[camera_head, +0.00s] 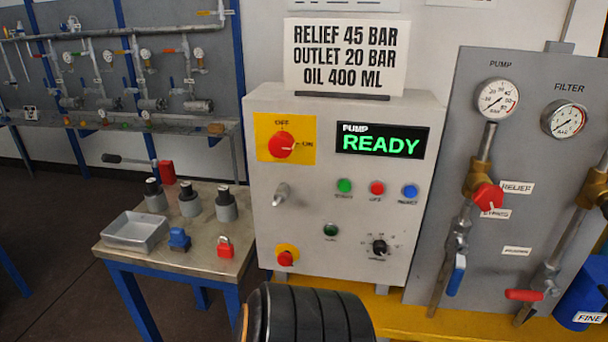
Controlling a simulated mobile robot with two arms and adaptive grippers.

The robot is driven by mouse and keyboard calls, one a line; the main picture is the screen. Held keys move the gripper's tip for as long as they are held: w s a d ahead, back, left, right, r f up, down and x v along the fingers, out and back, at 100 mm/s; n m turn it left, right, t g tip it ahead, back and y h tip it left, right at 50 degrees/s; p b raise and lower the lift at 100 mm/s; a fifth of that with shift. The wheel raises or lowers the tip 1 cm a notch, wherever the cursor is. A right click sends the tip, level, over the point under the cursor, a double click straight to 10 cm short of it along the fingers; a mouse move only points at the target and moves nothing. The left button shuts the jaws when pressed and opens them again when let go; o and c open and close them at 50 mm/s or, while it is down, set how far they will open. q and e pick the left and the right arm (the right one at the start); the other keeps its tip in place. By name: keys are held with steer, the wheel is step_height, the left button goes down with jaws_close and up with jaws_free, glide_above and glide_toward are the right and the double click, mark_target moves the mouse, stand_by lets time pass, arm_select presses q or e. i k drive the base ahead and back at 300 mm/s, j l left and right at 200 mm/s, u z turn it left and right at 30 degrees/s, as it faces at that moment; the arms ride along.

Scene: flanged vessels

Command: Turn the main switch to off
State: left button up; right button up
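The main switch (281,145) is a red rotary knob on a yellow plate (263,151) at the upper left of the grey control box (262,215). OFF is marked above the knob and ON to its right. The knob's pale pointer mark appears turned toward ON. Neither of my grippers shows in the head view, and nothing touches the switch.
Below the switch are a key-like lever (281,194), coloured buttons, a black selector (379,247) and a red knob (286,258). A low table (170,258) with a tray (134,231) stands left. A gauge panel (450,120) with valves and pipes stands right.

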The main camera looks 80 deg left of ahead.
mark_target(281, 144)
steer(key=u, duration=2.45)
